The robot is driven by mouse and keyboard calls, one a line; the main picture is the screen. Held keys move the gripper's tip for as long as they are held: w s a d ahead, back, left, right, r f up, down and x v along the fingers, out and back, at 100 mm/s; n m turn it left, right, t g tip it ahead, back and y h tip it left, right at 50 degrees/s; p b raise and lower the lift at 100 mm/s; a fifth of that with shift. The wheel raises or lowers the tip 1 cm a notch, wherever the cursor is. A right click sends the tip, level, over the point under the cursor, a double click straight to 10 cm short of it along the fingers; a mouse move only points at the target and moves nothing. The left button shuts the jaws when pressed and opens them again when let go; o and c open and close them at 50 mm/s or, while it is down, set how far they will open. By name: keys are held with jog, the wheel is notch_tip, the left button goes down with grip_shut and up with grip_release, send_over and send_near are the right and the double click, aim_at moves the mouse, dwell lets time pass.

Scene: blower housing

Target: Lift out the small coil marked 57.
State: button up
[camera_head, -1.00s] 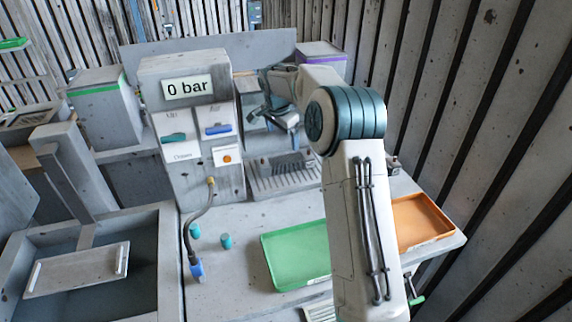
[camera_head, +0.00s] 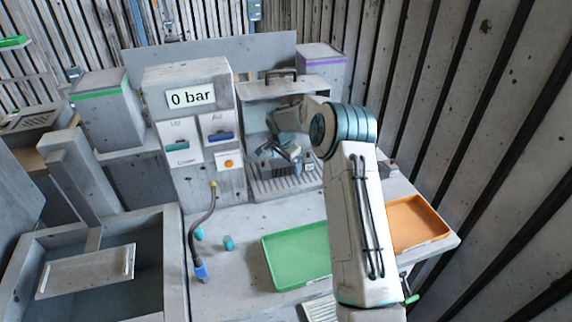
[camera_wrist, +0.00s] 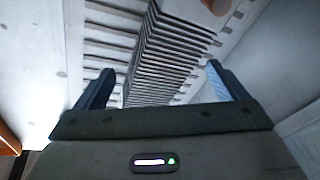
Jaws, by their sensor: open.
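A grey finned block (camera_wrist: 170,50), which looks like the coil, runs through the middle of the wrist view, over a slotted rack (camera_wrist: 105,48). No number 57 can be read on it. My gripper (camera_wrist: 157,85) is open, one finger on each side of the finned block in that view. Whether either finger touches it I cannot tell. In the head view my gripper (camera_head: 287,155) is inside the open housing (camera_head: 262,112), low over the slotted rack (camera_head: 285,188). There the gripper and arm hide most of the block.
A green tray (camera_head: 295,255) and an orange tray (camera_head: 418,222) lie in front. A slatted wall stands at right.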

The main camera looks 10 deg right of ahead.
aim_at(287, 164)
jog(key=c, duration=1.8)
jog(key=shift+s, duration=0.1)
jog(key=shift+s+r+b, duration=0.25)
jog(key=shift+b, duration=0.4)
grip_shut()
jog(key=v, duration=0.2)
jog(key=b+v, duration=0.1)
jog(key=v, duration=0.1)
jog(key=w+d+b+v, duration=0.1)
jog(key=v, duration=0.1)
jog(key=shift+r, duration=0.35)
jog(key=s+d+b, duration=0.2)
jog(key=s+b, duration=0.4)
jog(key=s, duration=1.2)
jog(key=shift+s, duration=0.4)
